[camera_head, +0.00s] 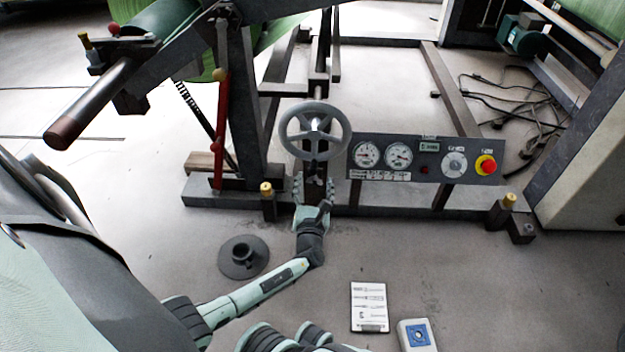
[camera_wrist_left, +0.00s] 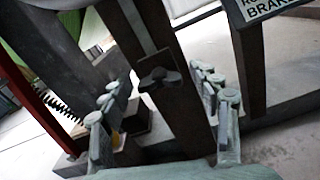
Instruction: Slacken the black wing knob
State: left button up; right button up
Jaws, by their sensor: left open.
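The black wing knob (camera_wrist_left: 160,78) sits on the front face of a dark upright post (camera_wrist_left: 150,40) in the left wrist view. My left gripper (camera_wrist_left: 163,92) is open, with one finger on each side of the post. The knob lies between the two fingers, and no finger visibly touches it. In the head view, my left gripper (camera_head: 314,186) is at the post below the grey handwheel (camera_head: 315,131). The knob is too small to make out clearly there.
A control panel (camera_head: 427,159) with gauges and a red stop button (camera_head: 486,165) stands right of the post. A red bar (camera_head: 221,130) and a heavy frame stand left. A round dark base (camera_head: 243,257), a clipboard (camera_head: 369,306) and a blue-white box (camera_head: 416,335) lie on the floor.

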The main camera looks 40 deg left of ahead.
pick_arm(q)
jog(key=c, duration=1.2)
jog(key=shift+o, duration=0.2)
jog(key=shift+n, duration=0.3)
jog(key=shift+n, duration=3.1)
jog(key=o, duration=1.2)
jog(key=shift+c, duration=0.2)
